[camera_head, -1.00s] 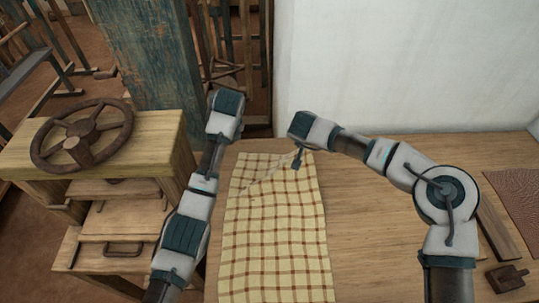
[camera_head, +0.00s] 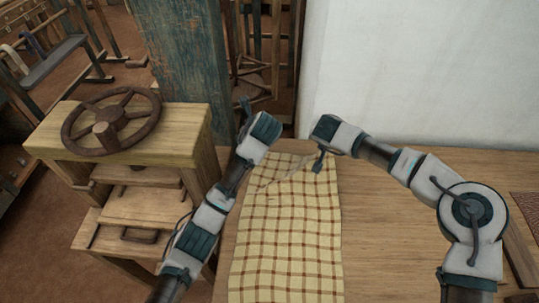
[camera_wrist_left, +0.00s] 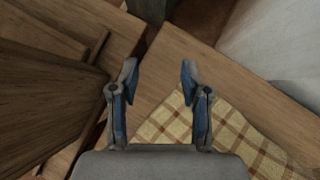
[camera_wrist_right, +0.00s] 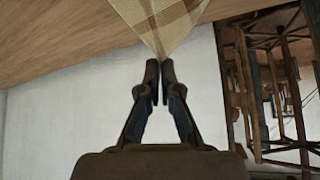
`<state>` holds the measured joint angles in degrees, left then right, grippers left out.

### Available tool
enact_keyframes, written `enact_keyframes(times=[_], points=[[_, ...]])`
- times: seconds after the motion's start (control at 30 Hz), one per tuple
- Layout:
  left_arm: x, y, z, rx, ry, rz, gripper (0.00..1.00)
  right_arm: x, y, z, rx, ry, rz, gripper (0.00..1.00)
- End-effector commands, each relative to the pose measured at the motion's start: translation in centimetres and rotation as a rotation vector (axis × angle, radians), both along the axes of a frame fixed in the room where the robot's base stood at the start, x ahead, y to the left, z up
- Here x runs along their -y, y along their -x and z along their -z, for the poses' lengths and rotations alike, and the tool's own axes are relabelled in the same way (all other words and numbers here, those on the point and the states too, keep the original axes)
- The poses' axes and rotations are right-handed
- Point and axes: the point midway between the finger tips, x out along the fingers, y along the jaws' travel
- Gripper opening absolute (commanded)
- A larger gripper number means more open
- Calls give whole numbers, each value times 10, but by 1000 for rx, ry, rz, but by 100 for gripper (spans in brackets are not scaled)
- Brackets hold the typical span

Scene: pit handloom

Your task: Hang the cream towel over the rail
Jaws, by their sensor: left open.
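The cream towel (camera_head: 288,235), checked with thin brown lines, lies spread on the wooden table, its far edge rumpled. My right gripper (camera_head: 319,160) is at the towel's far right corner. In the right wrist view its fingertips (camera_wrist_right: 158,72) are closed together on the tip of the towel (camera_wrist_right: 165,22), which is drawn to a point. My left gripper (camera_head: 246,106) is open and empty beyond the towel's far left corner. In the left wrist view its fingers (camera_wrist_left: 158,75) are apart, with the towel (camera_wrist_left: 235,140) below and to the right. I cannot tell which bar is the rail.
A wooden stand (camera_head: 165,140) with a dark handwheel (camera_head: 110,125) is left of the table. A blue-green post (camera_head: 185,60) rises behind it. A white wall (camera_head: 430,70) closes the back. At far left, cloths (camera_head: 14,56) hang on a dark frame.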

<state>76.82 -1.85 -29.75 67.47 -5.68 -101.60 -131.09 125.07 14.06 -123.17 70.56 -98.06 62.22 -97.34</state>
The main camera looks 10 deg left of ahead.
Motion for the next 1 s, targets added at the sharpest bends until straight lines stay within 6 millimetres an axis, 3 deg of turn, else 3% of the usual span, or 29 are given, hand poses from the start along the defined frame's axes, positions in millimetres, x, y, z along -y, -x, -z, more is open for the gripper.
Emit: enact_keyframes(times=[0.2,0.33,0.47,0.67,1.0], points=[[40,40,28,240,-129,106,47,0,0,0,0,0,0,0],[66,67,44,315,-143,180,47,0,0,0,0,0,0,0],[78,82,54,347,-143,221,47,0,0,0,0,0,0,0],[77,71,63,351,-143,227,47,0,-1,0,0,0,0,0],[63,26,87,350,-142,226,47,0,0,0,0,0,0,0]])
